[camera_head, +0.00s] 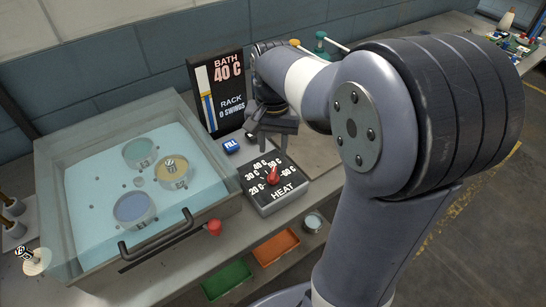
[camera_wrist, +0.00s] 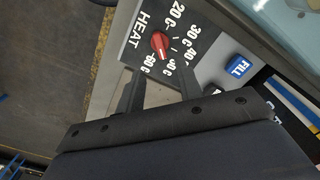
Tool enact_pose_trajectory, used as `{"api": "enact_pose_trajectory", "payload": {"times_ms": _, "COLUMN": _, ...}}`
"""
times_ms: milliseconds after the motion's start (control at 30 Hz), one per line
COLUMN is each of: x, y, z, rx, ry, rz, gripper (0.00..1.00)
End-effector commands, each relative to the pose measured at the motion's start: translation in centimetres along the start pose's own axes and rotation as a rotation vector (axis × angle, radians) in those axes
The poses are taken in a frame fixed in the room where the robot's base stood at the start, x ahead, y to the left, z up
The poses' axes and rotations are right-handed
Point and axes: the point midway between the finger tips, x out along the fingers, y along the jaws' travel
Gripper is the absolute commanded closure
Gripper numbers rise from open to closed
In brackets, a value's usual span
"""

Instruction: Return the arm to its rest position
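My gripper (camera_head: 276,133) hangs just above the back edge of the heat control box, with its fingers apart and nothing seen between them. In the wrist view the two fingers (camera_wrist: 157,95) stand spread over the box's end, near the 60 C mark. The heat control box (camera_head: 291,201) has a red knob (camera_head: 273,176); the knob also shows clear of the fingers in the wrist view (camera_wrist: 161,46). My arm reaches from the right side of the head view, bent over the bench. Whether the fingertips touch the box cannot be told.
A glass-walled bath (camera_head: 100,215) of blue water holds several cups at left, with a handle (camera_head: 157,240) in front. A blue FILL button (camera_head: 231,146) and a sign reading BATH 40 C (camera_head: 228,90) stand close to my gripper. Green (camera_head: 227,281) and orange (camera_head: 276,247) trays sit below.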

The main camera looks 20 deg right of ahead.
Motion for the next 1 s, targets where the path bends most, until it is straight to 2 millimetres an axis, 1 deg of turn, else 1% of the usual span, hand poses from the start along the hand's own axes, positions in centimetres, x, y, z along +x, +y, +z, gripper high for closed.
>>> {"api": "enact_pose_trajectory", "payload": {"times_ms": 33, "x": -0.6, "y": 0.0, "z": -0.1, "rx": 0.000, "ry": 0.003, "rz": -0.002, "gripper": 0.65}}
{"api": "enact_pose_trajectory", "payload": {"times_ms": 100, "x": -1.2, "y": 0.0, "z": 0.0, "rx": 0.000, "ry": 0.002, "rz": -0.001, "gripper": 0.65}}
{"api": "enact_pose_trajectory", "payload": {"times_ms": 200, "x": -1.6, "y": 0.0, "z": 0.0, "rx": 0.000, "ry": 0.000, "rz": 0.000, "gripper": 0.65}}
{"api": "enact_pose_trajectory", "payload": {"times_ms": 567, "x": -1.5, "y": 0.0, "z": 0.0, "rx": 0.000, "ry": -0.001, "rz": 0.001, "gripper": 0.65}}
{"api": "enact_pose_trajectory", "payload": {"times_ms": 667, "x": -0.8, "y": 0.0, "z": 0.0, "rx": 0.000, "ry": -0.002, "rz": 0.001, "gripper": 0.65}}
{"api": "enact_pose_trajectory", "payload": {"times_ms": 767, "x": 0.6, "y": 0.0, "z": 0.1, "rx": 0.000, "ry": -0.005, "rz": 0.002, "gripper": 0.65}}
{"api": "enact_pose_trajectory", "payload": {"times_ms": 1000, "x": 5.2, "y": 0.1, "z": 0.1, "rx": 0.000, "ry": -0.005, "rz": 0.003, "gripper": 0.65}}
